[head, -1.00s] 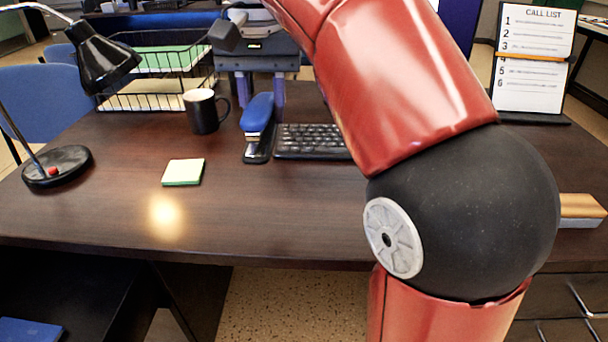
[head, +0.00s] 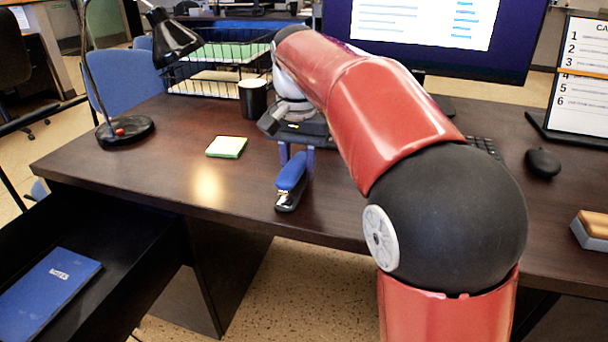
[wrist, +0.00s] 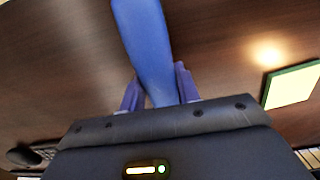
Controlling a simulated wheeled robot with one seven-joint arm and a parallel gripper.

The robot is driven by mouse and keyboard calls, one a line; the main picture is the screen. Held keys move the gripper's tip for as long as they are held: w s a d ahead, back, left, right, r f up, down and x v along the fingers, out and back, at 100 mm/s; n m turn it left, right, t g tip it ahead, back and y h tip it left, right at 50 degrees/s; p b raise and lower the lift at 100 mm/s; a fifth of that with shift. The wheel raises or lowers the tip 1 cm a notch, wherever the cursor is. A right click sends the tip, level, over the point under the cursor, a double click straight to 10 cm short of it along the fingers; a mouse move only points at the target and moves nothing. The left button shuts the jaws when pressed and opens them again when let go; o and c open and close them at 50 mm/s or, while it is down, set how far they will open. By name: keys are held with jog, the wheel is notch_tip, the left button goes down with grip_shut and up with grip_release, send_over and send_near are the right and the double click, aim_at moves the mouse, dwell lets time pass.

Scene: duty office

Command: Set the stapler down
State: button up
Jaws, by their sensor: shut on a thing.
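The blue stapler (head: 291,178) is held between the two purple fingers of my gripper (head: 297,158), near the front edge of the desk (head: 130,160). Its silver and black end points toward the front edge. In the wrist view the stapler (wrist: 146,40) extends from between the fingers of my gripper (wrist: 159,80), with brown desktop behind it. I cannot tell whether its underside touches the desk. My arm hides part of the desk to the right.
A sticky-note pad (head: 226,147) lies left of the stapler, with a black mug (head: 253,99), wire tray (head: 215,68) and lamp (head: 125,130) farther back. An open drawer (head: 110,260) holding a blue book (head: 48,292) is at lower left. Desktop around the pad is clear.

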jog(key=shift+r, duration=0.1)
jog(key=o, duration=1.1)
notch_tip(320, 180, up, 12)
jog(key=p, duration=0.3)
jog(key=shift+p, duration=0.35)
